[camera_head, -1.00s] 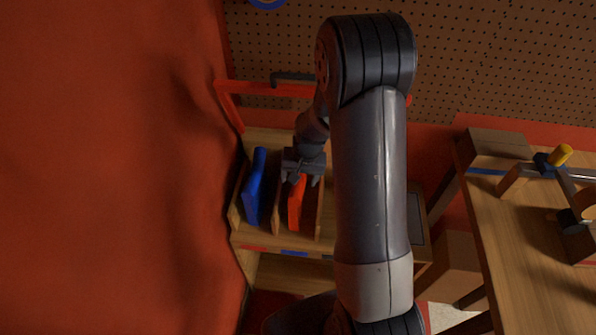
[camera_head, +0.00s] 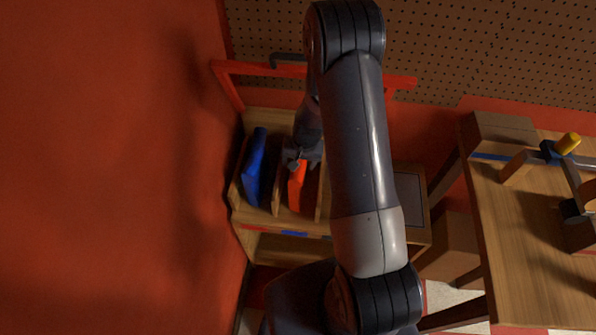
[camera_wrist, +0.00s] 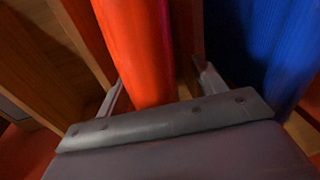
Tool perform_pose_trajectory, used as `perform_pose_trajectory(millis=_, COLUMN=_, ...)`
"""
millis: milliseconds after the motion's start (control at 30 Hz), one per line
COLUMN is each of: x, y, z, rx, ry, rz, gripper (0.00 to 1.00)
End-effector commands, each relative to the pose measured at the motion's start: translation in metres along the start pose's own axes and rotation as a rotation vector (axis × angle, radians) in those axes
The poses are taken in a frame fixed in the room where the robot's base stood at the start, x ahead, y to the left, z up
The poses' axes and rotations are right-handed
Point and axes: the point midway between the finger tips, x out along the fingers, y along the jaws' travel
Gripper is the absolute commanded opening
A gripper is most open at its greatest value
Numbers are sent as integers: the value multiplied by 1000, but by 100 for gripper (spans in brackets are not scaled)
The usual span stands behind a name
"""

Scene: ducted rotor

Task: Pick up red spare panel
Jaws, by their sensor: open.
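The red spare panel (camera_head: 297,189) stands upright in a slot of the wooden rack, to the right of the blue panel (camera_head: 255,167). My gripper (camera_head: 301,160) is over its upper end and hides part of it. In the wrist view the red panel (camera_wrist: 139,45) lies between the two open fingers of my gripper (camera_wrist: 160,90), with a gap visible on the right side. The blue panel (camera_wrist: 285,45) is outside the fingers, to the right.
Wooden dividers of the rack (camera_head: 275,190) stand close on both sides of the red panel. A red rail (camera_head: 245,68) crosses behind the rack. A wooden table (camera_head: 530,240) with a clamp-like tool (camera_head: 560,150) is at the right. A red wall (camera_head: 110,160) fills the left.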

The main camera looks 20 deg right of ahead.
Motion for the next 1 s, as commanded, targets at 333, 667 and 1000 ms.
perform_pose_trajectory(millis=333, x=1, y=0, z=0, rx=0, ry=1, rz=0, gripper=58)
perform_pose_trajectory(millis=667, x=1, y=0, z=0, rx=0, ry=1, rz=0, gripper=31)
perform_pose_trajectory(millis=1000, x=1, y=0, z=0, rx=0, ry=1, rz=0, gripper=3)
